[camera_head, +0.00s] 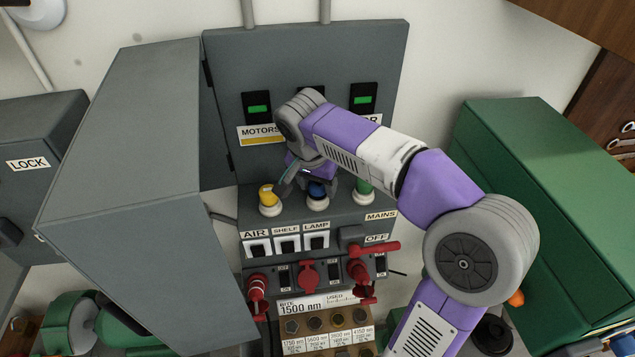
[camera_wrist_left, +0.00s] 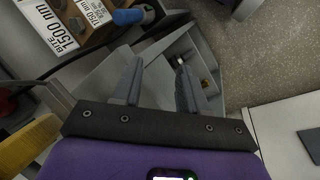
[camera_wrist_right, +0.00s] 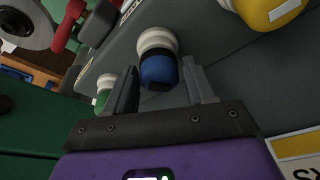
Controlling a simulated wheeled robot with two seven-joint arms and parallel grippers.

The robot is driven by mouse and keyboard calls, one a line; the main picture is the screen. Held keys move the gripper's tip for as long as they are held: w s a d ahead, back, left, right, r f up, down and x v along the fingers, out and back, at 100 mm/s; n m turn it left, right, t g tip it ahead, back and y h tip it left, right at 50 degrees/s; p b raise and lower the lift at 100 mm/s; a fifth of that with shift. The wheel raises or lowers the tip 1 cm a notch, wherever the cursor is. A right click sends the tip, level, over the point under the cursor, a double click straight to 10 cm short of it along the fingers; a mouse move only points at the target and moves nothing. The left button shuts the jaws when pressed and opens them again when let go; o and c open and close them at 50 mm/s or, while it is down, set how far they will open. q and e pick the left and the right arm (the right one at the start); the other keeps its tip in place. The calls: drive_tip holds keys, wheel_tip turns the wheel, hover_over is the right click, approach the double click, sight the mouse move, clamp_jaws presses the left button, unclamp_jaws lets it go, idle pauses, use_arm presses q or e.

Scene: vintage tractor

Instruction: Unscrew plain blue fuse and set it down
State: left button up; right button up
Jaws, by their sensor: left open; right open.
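The plain blue fuse (camera_head: 317,188) sits in its white socket on the grey panel's ledge, between a yellow fuse (camera_head: 268,195) and a green fuse (camera_head: 362,188). My right gripper (camera_head: 311,184) is open just above it. In the right wrist view the blue fuse (camera_wrist_right: 158,71) shows between and a little beyond the open fingers (camera_wrist_right: 157,88); I cannot tell whether they touch it. The yellow fuse (camera_wrist_right: 272,8) and green fuse (camera_wrist_right: 104,86) flank it there. My left gripper (camera_wrist_left: 153,85) is open and empty in its wrist view and out of the head view.
The open grey cabinet door (camera_head: 120,150) stands left of the panel. A green toolbox (camera_head: 530,200) stands right. A grey tray (camera_wrist_left: 205,62) lies beyond my left gripper.

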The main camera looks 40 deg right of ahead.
drive_tip(key=shift+c, duration=0.3)
drive_tip(key=c, duration=0.5)
drive_tip(key=n+t+y, duration=0.1)
drive_tip(key=n, duration=0.7)
drive_tip(key=n+y, duration=0.1)
drive_tip(key=n, duration=0.3)
drive_tip(key=shift+t+y, duration=0.3)
drive_tip(key=o, duration=0.6)
drive_tip(key=shift+c, duration=0.2)
